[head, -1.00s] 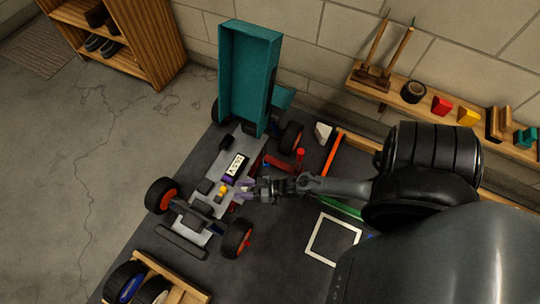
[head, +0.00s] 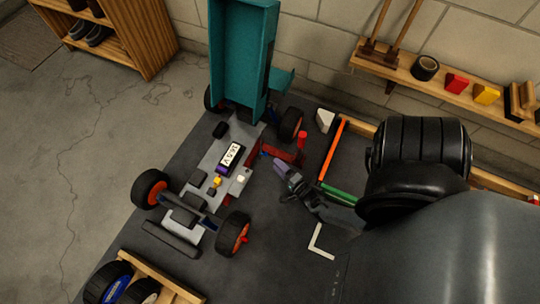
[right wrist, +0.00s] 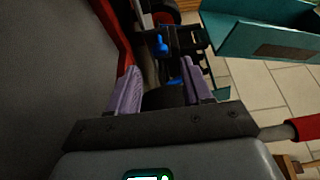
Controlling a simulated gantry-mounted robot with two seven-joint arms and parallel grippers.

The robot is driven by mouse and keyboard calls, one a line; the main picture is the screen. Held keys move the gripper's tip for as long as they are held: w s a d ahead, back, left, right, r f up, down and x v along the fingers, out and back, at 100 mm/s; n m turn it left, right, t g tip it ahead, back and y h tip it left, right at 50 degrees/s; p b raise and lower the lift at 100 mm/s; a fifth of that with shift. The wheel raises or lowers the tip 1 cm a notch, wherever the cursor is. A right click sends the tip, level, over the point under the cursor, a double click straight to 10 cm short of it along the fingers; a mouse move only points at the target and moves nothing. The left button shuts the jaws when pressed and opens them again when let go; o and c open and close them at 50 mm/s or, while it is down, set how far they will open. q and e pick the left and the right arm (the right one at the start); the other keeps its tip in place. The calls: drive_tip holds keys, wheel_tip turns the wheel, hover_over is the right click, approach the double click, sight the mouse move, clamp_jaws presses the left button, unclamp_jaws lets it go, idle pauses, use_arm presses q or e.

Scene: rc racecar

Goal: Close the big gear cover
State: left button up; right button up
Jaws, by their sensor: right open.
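The RC car chassis (head: 206,182) lies on the dark mat, with its teal body shell (head: 238,50) standing upright at its far end. A red part (head: 283,157) sticks out at the chassis's right side; it may be the big gear cover, but I cannot tell for sure. My right gripper (head: 282,168) is open and empty, just below the red part and right of the chassis. In the right wrist view, its purple fingers (right wrist: 157,88) are spread, with blue parts (right wrist: 187,70) beyond them and a red edge (right wrist: 112,30) at upper left. My left gripper is out of view.
A red post (head: 302,139) stands right of the chassis. Orange (head: 333,149) and green (head: 343,194) strips and a white corner mark (head: 318,243) lie to the right. A wooden crate with wheels (head: 128,284) is at lower left. A tool shelf (head: 440,82) is on the wall.

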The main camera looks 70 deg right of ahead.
drive_tip(key=shift+b+x, duration=1)
drive_tip(key=shift+x, duration=1.8)
drive_tip(key=shift+c, duration=0.6)
clamp_jaws()
